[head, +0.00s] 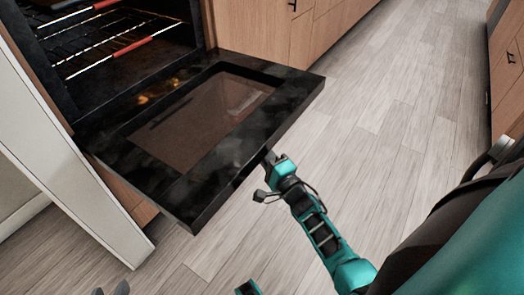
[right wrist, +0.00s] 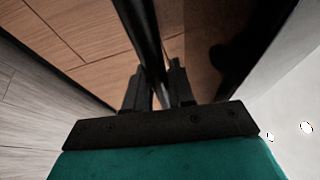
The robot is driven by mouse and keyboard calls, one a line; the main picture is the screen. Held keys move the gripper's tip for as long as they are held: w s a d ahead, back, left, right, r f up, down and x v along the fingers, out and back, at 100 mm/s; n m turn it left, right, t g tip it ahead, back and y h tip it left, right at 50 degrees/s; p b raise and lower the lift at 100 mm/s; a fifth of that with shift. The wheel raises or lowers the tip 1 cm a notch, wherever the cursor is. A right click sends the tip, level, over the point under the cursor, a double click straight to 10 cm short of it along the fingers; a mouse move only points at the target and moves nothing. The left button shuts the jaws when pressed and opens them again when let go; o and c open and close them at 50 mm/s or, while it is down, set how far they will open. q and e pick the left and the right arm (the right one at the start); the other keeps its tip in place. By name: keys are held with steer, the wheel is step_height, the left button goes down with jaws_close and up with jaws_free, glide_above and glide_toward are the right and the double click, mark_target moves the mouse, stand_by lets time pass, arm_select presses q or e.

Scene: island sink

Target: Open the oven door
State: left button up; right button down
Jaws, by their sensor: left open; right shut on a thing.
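The oven door (head: 170,185) is black with a brown glass pane and is swung down, lying out nearly flat from the oven. The oven cavity (head: 60,25) is exposed at the upper left of the head view. My right gripper (head: 270,160) is at the outer edge of the door, its fingers partly hidden by it.
Metal racks (head: 105,50) with red front strips are inside the oven. Wooden cabinets (head: 265,30) stand beside the oven, and more cabinets (head: 507,70) are at the far right. A white panel (head: 75,165) stands left of the door. The plank floor (head: 375,125) is clear.

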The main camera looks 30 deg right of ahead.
mark_target(262, 127)
step_height(262, 127, up, 3)
steer(key=p, duration=0.3)
steer(key=shift+p, duration=0.35)
steer(key=shift+r+g+p, duration=0.4)
steer(key=shift+r+p, duration=0.35)
steer(key=shift+p, duration=0.45)
step_height(262, 127, up, 4)
steer(key=p, duration=0.2)
steer(key=g+p, duration=0.1)
steer(key=p, duration=0.2)
steer(key=shift+w+f+n+p, duration=0.15)
steer(key=shift+f+n+p, duration=0.1)
steer(key=shift+n+p, duration=0.15)
